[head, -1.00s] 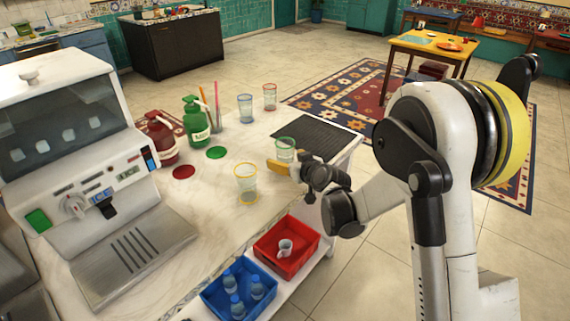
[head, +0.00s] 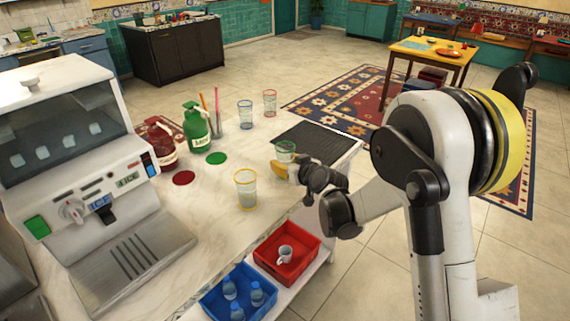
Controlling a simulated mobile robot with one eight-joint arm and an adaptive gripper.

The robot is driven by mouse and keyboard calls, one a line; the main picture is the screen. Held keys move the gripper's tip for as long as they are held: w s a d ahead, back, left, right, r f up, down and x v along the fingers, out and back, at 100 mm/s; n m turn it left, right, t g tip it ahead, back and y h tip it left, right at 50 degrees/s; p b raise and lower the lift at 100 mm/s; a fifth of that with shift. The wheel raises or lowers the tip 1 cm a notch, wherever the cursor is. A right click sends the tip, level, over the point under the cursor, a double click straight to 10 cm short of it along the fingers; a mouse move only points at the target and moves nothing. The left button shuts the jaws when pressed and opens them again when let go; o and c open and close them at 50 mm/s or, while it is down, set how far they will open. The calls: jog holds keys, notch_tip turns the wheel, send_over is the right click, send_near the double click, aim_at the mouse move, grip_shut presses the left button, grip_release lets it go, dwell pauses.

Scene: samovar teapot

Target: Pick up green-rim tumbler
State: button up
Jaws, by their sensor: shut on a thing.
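The green-rim tumbler (head: 286,148) is a clear glass with a green rim, near the counter's right side by the dark mat. My gripper (head: 281,167), with a yellow finger showing, is shut on it from the front. The fingers hide the tumbler's lower part, so I cannot tell whether its base touches the counter.
A yellow-rim tumbler (head: 246,190) stands left and in front of my gripper. Blue-rim (head: 245,115) and red-rim (head: 270,103) tumblers stand behind. A dark ribbed mat (head: 319,143) lies to the right. Red (head: 286,276) and blue (head: 212,303) bins sit below the counter edge.

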aim_at(292, 153)
jog(key=r, duration=0.1)
jog(key=r+p, duration=0.1)
jog(key=r, duration=0.1)
jog(key=d+r+p, duration=0.1)
jog(key=shift+s+d+r, duration=0.1)
jog(key=shift+s+r, duration=0.1)
jog(key=shift+s, duration=0.05)
jog(key=s+d+r+p, duration=0.4)
jog(key=s+d+r, duration=0.1)
jog(key=d, duration=0.4)
jog(key=shift+r, duration=0.4)
jog(key=shift+f, duration=0.1)
